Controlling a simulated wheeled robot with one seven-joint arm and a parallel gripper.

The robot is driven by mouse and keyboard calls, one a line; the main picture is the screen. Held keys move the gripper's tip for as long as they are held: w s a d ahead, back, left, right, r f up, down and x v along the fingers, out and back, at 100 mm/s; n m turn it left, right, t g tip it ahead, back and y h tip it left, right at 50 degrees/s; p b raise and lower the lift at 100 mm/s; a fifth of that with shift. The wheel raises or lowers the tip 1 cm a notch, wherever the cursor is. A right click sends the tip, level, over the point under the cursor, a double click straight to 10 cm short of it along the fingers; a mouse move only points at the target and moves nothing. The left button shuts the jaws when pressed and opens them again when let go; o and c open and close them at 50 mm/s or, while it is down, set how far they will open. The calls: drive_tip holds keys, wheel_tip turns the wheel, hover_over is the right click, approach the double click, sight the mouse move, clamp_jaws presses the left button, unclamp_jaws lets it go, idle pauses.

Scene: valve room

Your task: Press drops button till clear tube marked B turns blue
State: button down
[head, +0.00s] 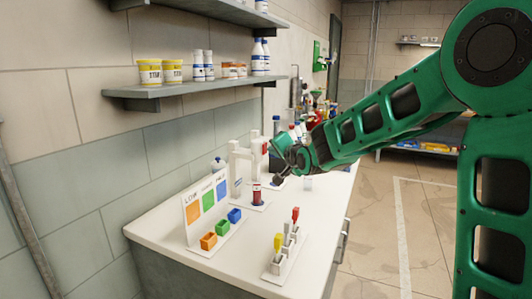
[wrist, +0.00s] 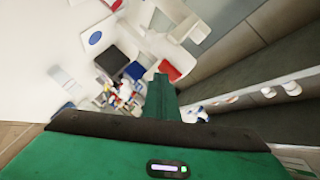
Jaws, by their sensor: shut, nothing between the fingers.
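My gripper (head: 279,179) is over the white counter, just right of a white two-post stand (head: 236,165), with its dark tip pointing down. In the wrist view the green finger (wrist: 160,97) shows as one shut shape with nothing in it. A dark red tube (head: 256,193) stands on a white base left of the gripper. A small clear vessel (head: 308,184) stands right of the gripper. I cannot read a B on either one. I cannot make out the drops button. The wrist view shows a white plate with a blue dot (wrist: 95,38) and a red block (wrist: 171,70).
A card with orange, green and blue squares (head: 207,203) stands behind small orange, green and blue boxes (head: 222,228). A rack (head: 285,250) holds yellow and red pieces at the front. Bottles (head: 299,132) crowd the back. A wall shelf (head: 200,88) overhangs the left.

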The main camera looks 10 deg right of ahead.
idle(0.6)
drive_tip(key=shift+s+d, duration=0.5)
drive_tip(key=shift+d, duration=0.15)
drive_tip(key=s+d, duration=0.1)
drive_tip(key=d, duration=0.1)
drive_tip(key=s+d, duration=0.2)
idle(0.4)
idle(0.5)
